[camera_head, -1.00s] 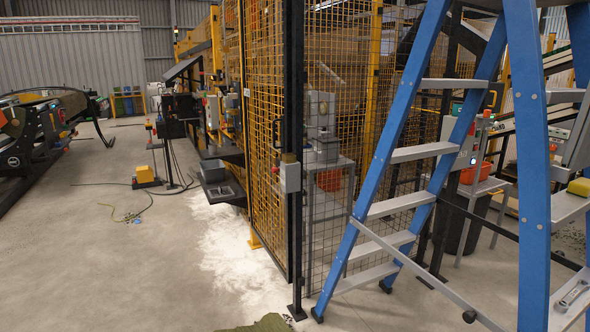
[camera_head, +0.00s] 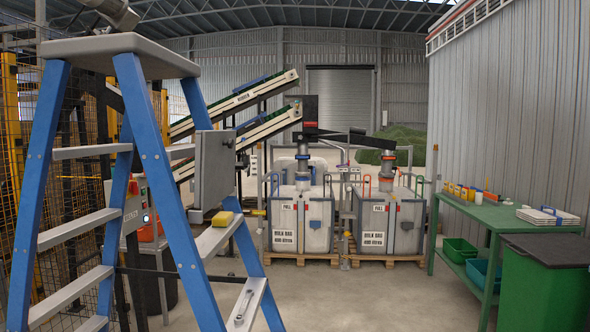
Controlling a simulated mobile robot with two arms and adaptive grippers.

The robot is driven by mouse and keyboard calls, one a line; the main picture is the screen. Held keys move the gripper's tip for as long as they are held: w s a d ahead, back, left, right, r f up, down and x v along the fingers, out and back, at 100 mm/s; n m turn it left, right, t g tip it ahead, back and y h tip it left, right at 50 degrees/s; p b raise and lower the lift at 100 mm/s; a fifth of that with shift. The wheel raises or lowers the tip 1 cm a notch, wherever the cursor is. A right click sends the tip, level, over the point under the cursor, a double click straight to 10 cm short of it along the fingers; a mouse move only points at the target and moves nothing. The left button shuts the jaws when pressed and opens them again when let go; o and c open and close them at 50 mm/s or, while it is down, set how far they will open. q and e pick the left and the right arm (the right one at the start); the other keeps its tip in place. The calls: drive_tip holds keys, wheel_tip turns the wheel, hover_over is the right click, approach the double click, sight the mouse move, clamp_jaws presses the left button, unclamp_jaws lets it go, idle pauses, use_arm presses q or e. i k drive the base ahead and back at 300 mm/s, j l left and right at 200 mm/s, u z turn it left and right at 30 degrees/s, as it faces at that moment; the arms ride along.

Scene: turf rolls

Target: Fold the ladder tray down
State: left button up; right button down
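A blue stepladder (camera_head: 158,180) with grey treads stands at the left of the head view. A flat grey panel (camera_head: 213,168) stands upright at its right-hand side, above a tread; it looks like the ladder tray in a raised position, but its hinge cannot be made out. A yellow block (camera_head: 222,219) lies on the tread just below the panel. A wrench-like tool (camera_head: 243,306) lies on a lower tread. Neither of my grippers is in view.
White bulk containers (camera_head: 300,222) on pallets stand beyond. A green workbench (camera_head: 500,222) and green bin (camera_head: 545,285) are at right. Concrete floor between ladder and bench is clear.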

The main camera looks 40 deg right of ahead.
sight(215, 149)
drive_tip(key=z, duration=0.95)
